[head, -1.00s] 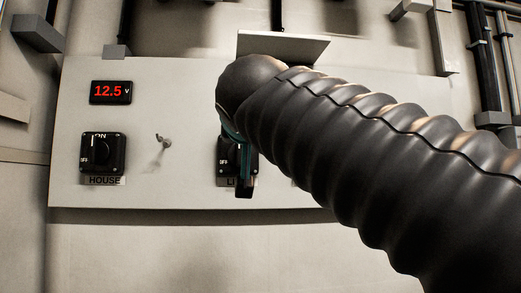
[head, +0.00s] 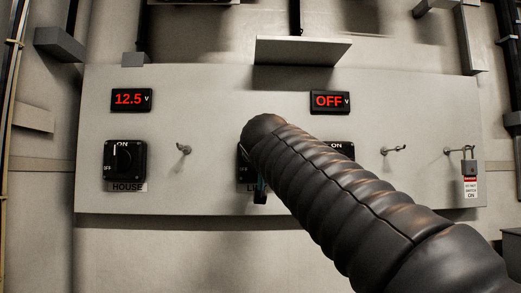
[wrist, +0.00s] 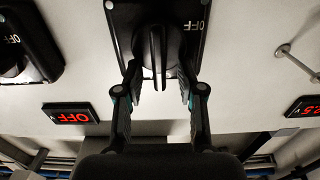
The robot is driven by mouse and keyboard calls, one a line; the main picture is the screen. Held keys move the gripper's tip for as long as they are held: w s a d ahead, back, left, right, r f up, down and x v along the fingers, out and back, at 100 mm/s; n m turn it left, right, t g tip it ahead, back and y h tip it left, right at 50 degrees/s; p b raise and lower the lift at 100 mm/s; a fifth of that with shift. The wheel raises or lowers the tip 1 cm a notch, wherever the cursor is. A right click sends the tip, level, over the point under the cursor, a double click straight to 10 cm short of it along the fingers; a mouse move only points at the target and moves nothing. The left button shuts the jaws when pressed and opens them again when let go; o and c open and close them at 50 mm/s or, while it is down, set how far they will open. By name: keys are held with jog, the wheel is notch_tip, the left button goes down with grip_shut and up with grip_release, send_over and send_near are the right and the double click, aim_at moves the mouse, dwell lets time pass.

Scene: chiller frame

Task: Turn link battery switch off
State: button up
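The link battery switch (head: 243,174) is the black switch in the middle of the panel, mostly hidden by my arm in the head view; only "LI" of its label shows. In the wrist view, which is upside down, its black knob (wrist: 158,60) has an upright handle, with OFF lettering on the plate to the right. My gripper (wrist: 157,82) is open, with one finger on each side of the handle and gaps visible between. In the head view only a dark and teal part of my gripper (head: 261,190) shows below my arm.
The HOUSE switch (head: 125,160) is at left, under a 12.5 V display (head: 131,100). Another switch (head: 341,150) sits partly behind my arm, under an OFF display (head: 330,102).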

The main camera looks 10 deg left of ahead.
jog(key=shift+w, duration=0.1)
grip_shut()
jog(key=shift+n, duration=0.3)
jog(key=shift+s+a+f+n+p, duration=0.1)
jog(key=shift+a+f+n+p, duration=0.4)
jog(key=shift+n, duration=2.35)
jog(key=shift+s+a+f+n+p, duration=0.15)
jog(key=shift+n+p, duration=0.7)
jog(key=shift+n, duration=2.05)
jog(key=shift+a+f+n+p, duration=0.3)
jog(key=shift+n+p, duration=0.4)
jog(key=shift+n, duration=2.15)
grip_release()
